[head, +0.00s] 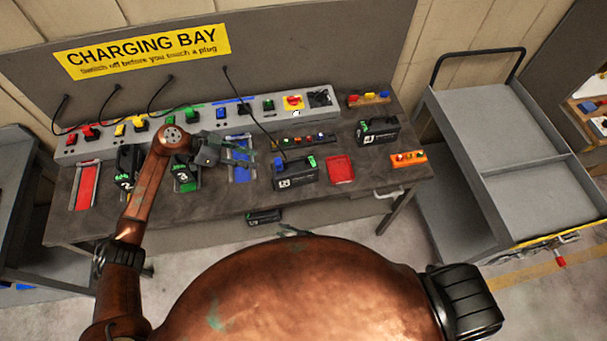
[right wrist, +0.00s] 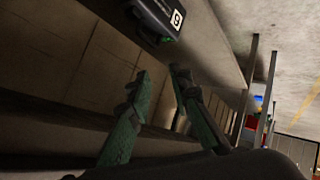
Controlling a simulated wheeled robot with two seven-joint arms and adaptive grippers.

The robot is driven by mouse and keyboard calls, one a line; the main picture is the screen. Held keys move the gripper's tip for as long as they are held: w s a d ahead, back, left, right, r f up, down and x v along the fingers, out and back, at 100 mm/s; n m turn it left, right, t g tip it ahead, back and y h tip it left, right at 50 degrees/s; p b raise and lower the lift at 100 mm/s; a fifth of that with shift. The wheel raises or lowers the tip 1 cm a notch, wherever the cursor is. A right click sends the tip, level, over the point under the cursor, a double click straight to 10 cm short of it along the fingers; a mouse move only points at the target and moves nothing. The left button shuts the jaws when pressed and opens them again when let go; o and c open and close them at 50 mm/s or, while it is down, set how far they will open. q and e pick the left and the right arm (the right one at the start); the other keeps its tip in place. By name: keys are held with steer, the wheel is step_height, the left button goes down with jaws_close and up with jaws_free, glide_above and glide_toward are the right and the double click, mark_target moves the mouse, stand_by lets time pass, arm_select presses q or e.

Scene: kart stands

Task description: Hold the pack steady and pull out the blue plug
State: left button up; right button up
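The blue plug (head: 280,163) sits at the left end of a black pack (head: 297,175) with green trim, which rests on the bench right of the blue-marked bay (head: 240,172). A dark cable (head: 250,115) runs down to this plug from the wall. My left gripper (head: 250,147) is over the blue bay, left of the plug and apart from it; its fingers look spread and empty. My right gripper (right wrist: 160,75) is open and empty in the right wrist view, low in front of the bench. In the head view only its tips (head: 294,231) show above my body.
Another black pack (head: 264,217) lies below the bench's front edge. Packs stand in the yellow and green bays. A red tray (head: 340,170), an orange block (head: 408,160) and a further pack (head: 378,132) are at the right. A grey cart (head: 490,130) stands beyond.

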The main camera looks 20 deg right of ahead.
steer(key=w+a+r+n+t+y, duration=0.1)
steer(key=a+r+n+y, duration=0.35)
steer(key=a+r, duration=0.95)
steer(key=w+d+r+h, duration=0.1)
steer(key=r, duration=0.1)
steer(key=w+d+r+t, duration=0.1)
steer(key=d+r, duration=0.1)
steer(key=w+d+r+n+t+h, duration=0.1)
steer(key=d+r, duration=0.1)
steer(key=shift+d+r+h, duration=0.25)
steer(key=shift+h, duration=0.1)
steer(key=m+t+h, duration=0.2)
steer(key=t+h, duration=0.2)
steer(key=h, duration=0.5)
glide_toward(299, 159)
steer(key=w, duration=0.5)
steer(key=w+f, duration=0.1)
steer(key=w, duration=0.2)
steer(key=w+d+f, duration=0.1)
steer(key=w, duration=0.1)
steer(key=shift+w+f, duration=0.15)
steer(key=shift+f, duration=0.05)
jaws_close()
